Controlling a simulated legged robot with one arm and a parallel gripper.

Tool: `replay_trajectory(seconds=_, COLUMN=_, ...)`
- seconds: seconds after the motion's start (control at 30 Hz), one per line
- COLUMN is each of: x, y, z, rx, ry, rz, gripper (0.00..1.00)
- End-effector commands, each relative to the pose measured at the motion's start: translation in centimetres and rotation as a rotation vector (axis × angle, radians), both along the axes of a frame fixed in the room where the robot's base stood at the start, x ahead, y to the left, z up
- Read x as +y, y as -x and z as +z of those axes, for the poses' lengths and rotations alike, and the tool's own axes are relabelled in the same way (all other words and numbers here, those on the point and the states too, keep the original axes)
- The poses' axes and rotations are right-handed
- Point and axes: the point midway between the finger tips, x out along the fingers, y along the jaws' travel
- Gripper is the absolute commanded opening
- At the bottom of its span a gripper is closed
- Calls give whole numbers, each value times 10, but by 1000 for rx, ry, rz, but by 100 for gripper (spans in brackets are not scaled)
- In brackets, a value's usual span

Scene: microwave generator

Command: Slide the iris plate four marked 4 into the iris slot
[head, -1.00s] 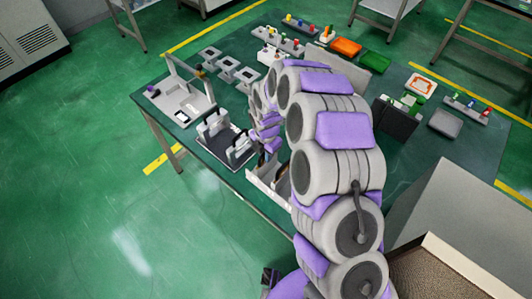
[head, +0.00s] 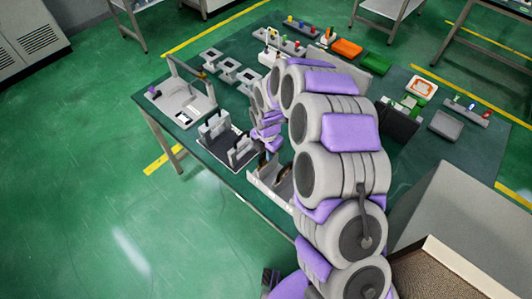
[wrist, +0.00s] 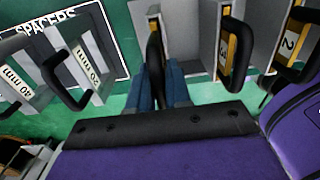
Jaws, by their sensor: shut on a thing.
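In the wrist view my gripper (wrist: 160,90) has its two blue fingers closed on a black loop handle (wrist: 154,58). The handle's plate is seen almost edge-on and its number is not readable, so I cannot confirm it is plate four. It is beside the light grey rack walls; I cannot tell whether it is still seated. Plates marked 3 (wrist: 224,52) and 2 (wrist: 290,42) stand to its right with black handles. I cannot identify the iris slot for certain.
A dark spacer board (wrist: 75,50) with 40 mm and 20 mm spacers lies left of my gripper; it also shows in the head view (head: 225,158). Behind are a grey framed fixture (head: 185,105) and several square-holed blocks (head: 228,72). Trays and a dark box (head: 397,122) stand right.

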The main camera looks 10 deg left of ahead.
Motion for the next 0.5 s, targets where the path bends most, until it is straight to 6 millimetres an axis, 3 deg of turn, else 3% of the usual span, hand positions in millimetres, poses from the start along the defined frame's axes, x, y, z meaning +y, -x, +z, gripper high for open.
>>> replay_trajectory(seconds=0.5, x=0, y=0, z=24, rx=1, ry=1, rz=0, gripper=0)
